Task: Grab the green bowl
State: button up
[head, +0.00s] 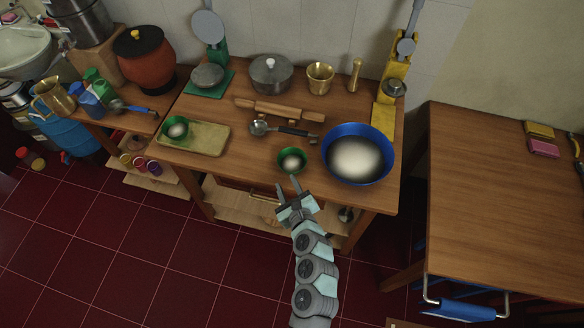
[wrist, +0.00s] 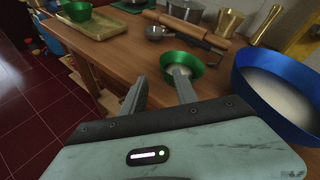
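A green bowl (head: 291,163) with white contents stands near the front edge of the wooden table. It also shows in the wrist view (wrist: 192,60), just past the right fingertip. A second green bowl (head: 178,121), also with something white inside, sits on a tray at the table's left; it shows at the upper left of the wrist view (wrist: 76,11). My gripper (head: 294,186) is open and empty at the front edge, close to the nearer bowl. In the wrist view my fingers (wrist: 158,80) are apart. The right finger overlaps the bowl's near side; I cannot tell whether it touches.
A large blue bowl (head: 357,158) with white contents stands close to the right of the nearer green bowl. A ladle (head: 283,129) and a rolling pin (head: 280,109) lie behind it. The tray (head: 213,141) is to the left, with bare tabletop between.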

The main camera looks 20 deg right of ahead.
send_near(278, 160)
jog(key=x, duration=0.3)
jog(key=shift+w+a+f, duration=0.15)
jog(key=shift+w+f, duration=0.05)
jog(key=shift+f, duration=0.1)
jog(key=shift+d+b+x, duration=0.15)
jog(key=shift+b+x, duration=0.1)
jog(key=shift+x, duration=0.85)
jog(key=shift+d+b+x, duration=0.1)
jog(key=shift+b+x, duration=0.15)
jog(key=shift+x, duration=0.8)
jog(key=shift+r, duration=0.15)
jog(key=shift+c, duration=0.2)
grip_shut()
